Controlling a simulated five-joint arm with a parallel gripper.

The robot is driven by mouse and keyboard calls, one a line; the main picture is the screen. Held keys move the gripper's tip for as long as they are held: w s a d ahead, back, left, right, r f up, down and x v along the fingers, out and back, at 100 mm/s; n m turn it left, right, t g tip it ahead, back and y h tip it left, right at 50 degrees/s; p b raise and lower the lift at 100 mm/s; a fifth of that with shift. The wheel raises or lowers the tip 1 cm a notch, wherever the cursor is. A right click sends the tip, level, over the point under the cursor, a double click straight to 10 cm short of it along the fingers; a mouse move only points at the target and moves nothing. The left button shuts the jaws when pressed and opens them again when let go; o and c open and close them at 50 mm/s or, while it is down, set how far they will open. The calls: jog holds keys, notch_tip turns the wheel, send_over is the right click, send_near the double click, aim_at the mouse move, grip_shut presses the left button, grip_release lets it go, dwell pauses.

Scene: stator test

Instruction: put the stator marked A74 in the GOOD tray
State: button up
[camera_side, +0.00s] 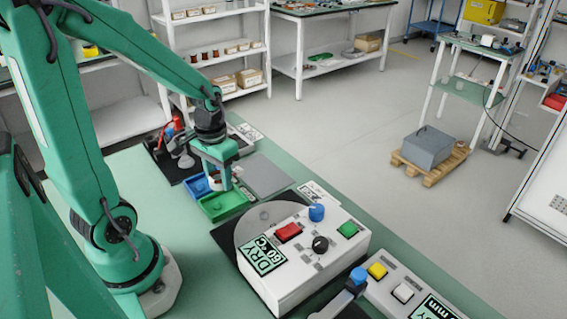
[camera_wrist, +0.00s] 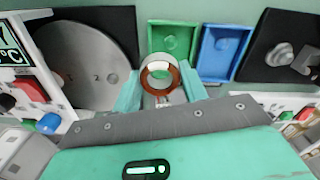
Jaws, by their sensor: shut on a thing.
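My gripper (camera_side: 220,181) is shut on a stator (camera_wrist: 148,77), a ring with a pale rim and copper-coloured inside, held between the two teal fingers in the wrist view. Its marking cannot be read. In the side view the stator is small and partly hidden by the fingers. A green tray (camera_side: 223,207) and a blue tray (camera_side: 197,192) lie side by side under and near the gripper. In the wrist view the green tray (camera_wrist: 184,27) is just behind the stator and the blue tray (camera_wrist: 216,50) is to its right. No GOOD label is readable.
A round grey disc (camera_wrist: 85,65) with numbers lies left of the green tray. The white DRY 60 °C box (camera_side: 300,262) with buttons stands in front. A dark mat (camera_wrist: 262,50) with a metal fixture lies beyond the blue tray. A grey plate (camera_side: 264,175) lies right of the gripper.

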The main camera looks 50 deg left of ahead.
jog(key=shift+s+a+f, duration=0.15)
jog(key=shift+s+a, duration=0.1)
jog(key=shift+a, duration=0.3)
jog(key=shift+s+a+f, duration=0.1)
jog(key=shift+s+a, duration=0.1)
jog(key=shift+a, duration=0.3)
jog(key=shift+f, duration=0.15)
send_over(217, 203)
jog(key=shift+f, duration=2.25)
jog(key=shift+f, duration=1.4)
jog(key=o, duration=1)
jog(key=shift+r, duration=0.1)
jog(key=shift+o, duration=0.6)
jog(key=shift+r, duration=3.8)
